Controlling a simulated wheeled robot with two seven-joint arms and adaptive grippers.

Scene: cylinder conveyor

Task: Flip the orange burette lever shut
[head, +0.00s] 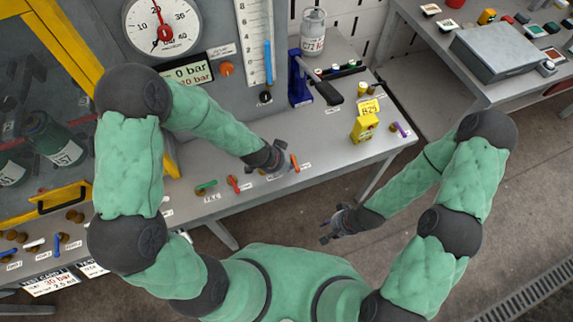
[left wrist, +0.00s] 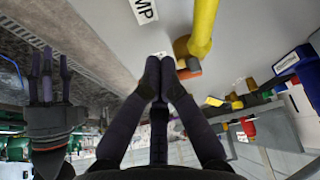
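The orange lever (head: 295,162) sits near the front of the bench in the head view, just right of my left gripper (head: 280,156). In the left wrist view an orange piece (left wrist: 190,72) shows beside and partly behind the left fingertips (left wrist: 160,64); it looks like part of this lever. The left fingers are together and hold nothing that I can see. I cannot tell whether they touch the lever. My right gripper (head: 326,231) is off the bench's front edge, above the floor, with its fingers apart and empty.
A yellow lever (left wrist: 203,28) on a brass valve is close to the left fingers in the wrist view. Red (head: 233,184) and green (head: 206,187) levers sit to the left. A blue stand (head: 297,78) and a yellow box (head: 364,127) stand farther right.

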